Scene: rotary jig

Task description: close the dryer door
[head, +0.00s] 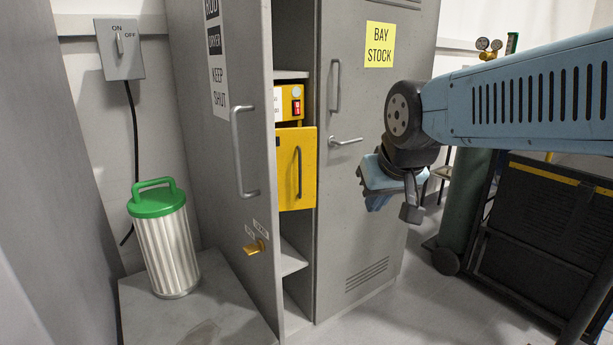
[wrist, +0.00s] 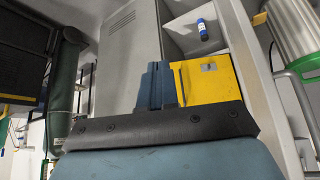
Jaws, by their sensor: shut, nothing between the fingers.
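A grey locker door (head: 222,170) marked "DRYER" and "KEEP SHUT" stands swung open, with a long metal handle (head: 238,150) and a brass latch (head: 254,247) low down. Inside the locker is a yellow dryer with a red switch (head: 296,108). Its yellow door (head: 287,150) has a dark handle (head: 299,172) and sticks out past the locker's inner edge, so it looks open; how far is hard to tell. My gripper (head: 378,203) is shut and empty, to the right of the yellow door. In the wrist view, the blue fingers (wrist: 158,85) are together beside the yellow door (wrist: 208,80).
The right locker door (head: 370,100), with its "BAY STOCK" label, is shut behind my gripper. A green-lidded canister (head: 172,245) stands on a grey plinth at left. A dark cart (head: 545,205) and green cylinder (head: 470,195) stand at right. A blue bottle (wrist: 202,28) shows inside the locker.

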